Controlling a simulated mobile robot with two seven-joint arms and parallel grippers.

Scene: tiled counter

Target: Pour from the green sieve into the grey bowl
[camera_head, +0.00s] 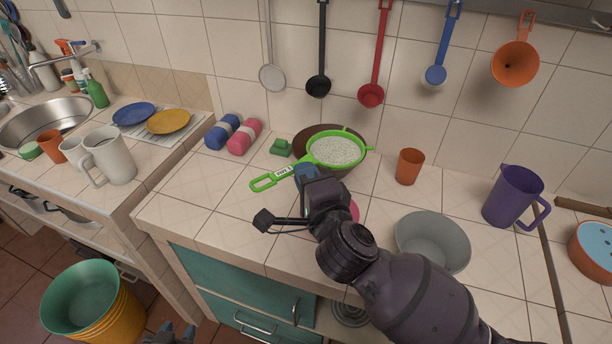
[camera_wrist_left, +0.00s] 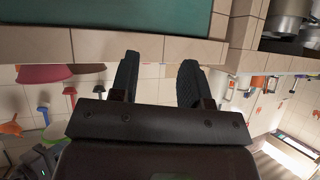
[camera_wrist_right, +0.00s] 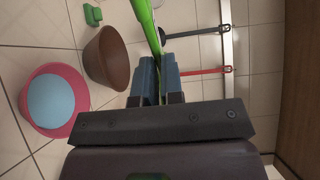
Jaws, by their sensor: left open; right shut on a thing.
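The green sieve (camera_head: 322,134) is full of pale grains and looks level. Its handle points left in the head view. My right gripper (camera_head: 305,171) is shut on the handle, which shows between the fingers in the right wrist view (camera_wrist_right: 146,24). The sieve overlaps a brown bowl in the head view; I cannot tell the gap between them. The grey bowl (camera_head: 432,243) stands empty on the counter, right of and nearer than the sieve, partly hidden by my right arm. My left gripper (camera_head: 176,334) is low at the bottom edge, open and empty, in front of the counter.
The brown bowl (camera_wrist_right: 108,58) and a pink bowl (camera_wrist_right: 35,121) with a blue inside stand on the counter. An orange cup (camera_head: 409,167) and a purple jug (camera_head: 514,197) stand to the right. A green block (camera_head: 281,148) lies left of the sieve. Utensils hang on the wall.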

